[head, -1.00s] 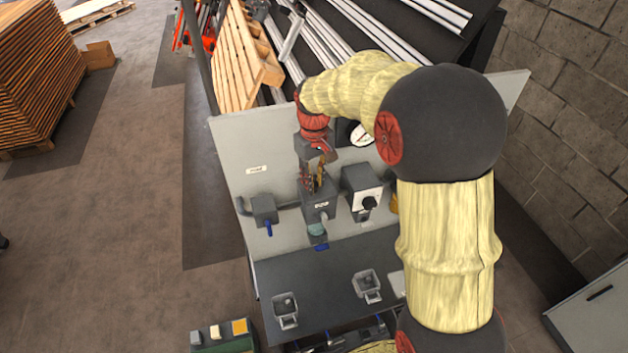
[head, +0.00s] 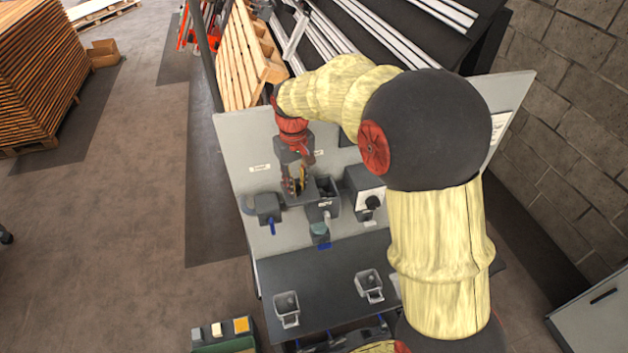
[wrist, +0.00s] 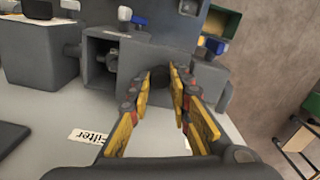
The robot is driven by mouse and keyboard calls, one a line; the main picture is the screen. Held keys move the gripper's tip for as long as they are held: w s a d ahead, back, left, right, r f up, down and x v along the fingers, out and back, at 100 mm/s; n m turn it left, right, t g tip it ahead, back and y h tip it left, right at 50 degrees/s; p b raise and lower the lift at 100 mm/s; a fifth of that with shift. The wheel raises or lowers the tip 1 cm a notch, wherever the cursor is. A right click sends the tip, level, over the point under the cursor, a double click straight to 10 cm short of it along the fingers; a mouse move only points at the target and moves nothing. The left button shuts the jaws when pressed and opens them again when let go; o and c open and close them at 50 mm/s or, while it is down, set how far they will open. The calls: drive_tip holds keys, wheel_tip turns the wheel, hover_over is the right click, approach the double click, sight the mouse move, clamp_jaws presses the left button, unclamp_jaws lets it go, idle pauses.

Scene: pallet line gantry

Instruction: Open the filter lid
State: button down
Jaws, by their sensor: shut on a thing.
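The filter housing (head: 326,207) is a dark grey box on the pale upright panel (head: 238,140). Its opening faces up and out in the head view, and its hollow interior (wrist: 103,48) shows in the wrist view. The grey lid (head: 305,188) stands swung out to the left of the housing. My gripper (head: 293,187) is at the lid, left of the opening. In the wrist view my gripper (wrist: 166,78) has its yellow fingers closed around a dark part of the lid. The fingers partly hide the lid and its grip point.
A valve with a blue handle (head: 272,226) is close to the left of the lid. A grey box with a black knob (head: 372,202) is on the right.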

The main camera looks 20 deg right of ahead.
sight(285, 196)
drive_tip(key=a, duration=0.3)
drive_tip(key=shift+a, duration=0.25)
drive_tip(key=c, duration=1.6)
unclamp_jaws()
wheel_tip(285, 196, up, 12)
drive_tip(key=shift+r, duration=0.1)
